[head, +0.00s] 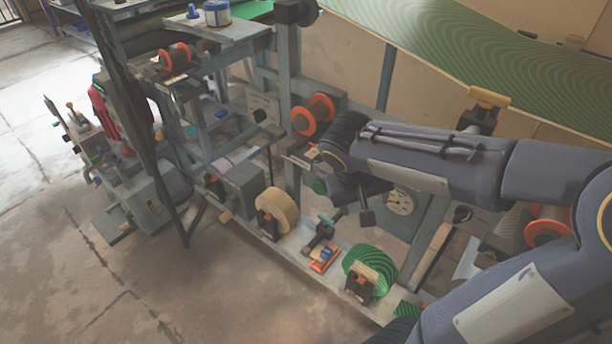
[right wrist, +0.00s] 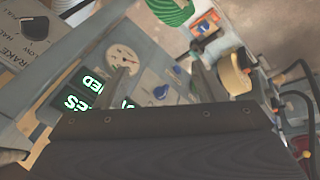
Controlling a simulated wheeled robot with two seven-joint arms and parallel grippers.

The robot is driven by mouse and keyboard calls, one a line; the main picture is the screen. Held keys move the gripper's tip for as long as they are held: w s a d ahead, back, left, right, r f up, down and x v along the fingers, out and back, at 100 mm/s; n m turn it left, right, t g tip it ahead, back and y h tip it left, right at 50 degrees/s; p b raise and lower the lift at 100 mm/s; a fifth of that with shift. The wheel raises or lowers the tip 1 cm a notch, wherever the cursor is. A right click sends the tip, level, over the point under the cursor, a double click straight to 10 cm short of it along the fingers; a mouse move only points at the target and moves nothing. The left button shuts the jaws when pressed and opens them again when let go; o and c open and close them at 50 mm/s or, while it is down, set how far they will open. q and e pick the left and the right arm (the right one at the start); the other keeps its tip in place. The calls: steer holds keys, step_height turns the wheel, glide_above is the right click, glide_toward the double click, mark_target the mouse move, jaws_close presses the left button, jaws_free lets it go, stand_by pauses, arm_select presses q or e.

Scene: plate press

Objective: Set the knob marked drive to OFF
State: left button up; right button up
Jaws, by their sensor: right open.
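My right gripper (head: 352,214) reaches down from the right arm in the head view. In the right wrist view its two fingers (right wrist: 158,74) are spread apart with nothing held between them. Beyond them is a grey panel with a round white gauge (right wrist: 123,59) and a blue knob (right wrist: 161,91); its small labels are unreadable. A black knob (right wrist: 35,28) on a plate lettered BRAKE, with HALF and LOW readable, is at the upper left. I cannot make out a knob marked drive or its setting. My left gripper is not in view.
Lit green lettering (right wrist: 78,103) lies partly behind the gripper. In the head view the gauge (head: 399,202) is right of the gripper. A cream roll (head: 279,209) and a green coil (head: 371,268) stand on the lower shelf. Open floor is at left.

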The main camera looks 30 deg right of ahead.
steer(key=w+d+f+h+b, duration=0.3)
steer(key=w+f+h+b, duration=0.1)
steer(key=w+f+b, duration=0.3)
steer(key=m+t+h+b, duration=0.4)
steer(key=t+h+b, duration=0.3)
steer(key=b, duration=0.5)
glide_toward(312, 160)
steer(key=w+g+h, duration=0.1)
arm_select(q)
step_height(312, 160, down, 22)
steer(key=b, duration=0.1)
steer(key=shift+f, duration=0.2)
arm_select(e)
steer(key=x, duration=0.8)
steer(key=shift+s+d+f, duration=0.1)
steer(key=shift+d+f, duration=0.1)
steer(key=c, duration=1)
steer(key=shift+n, duration=0.3)
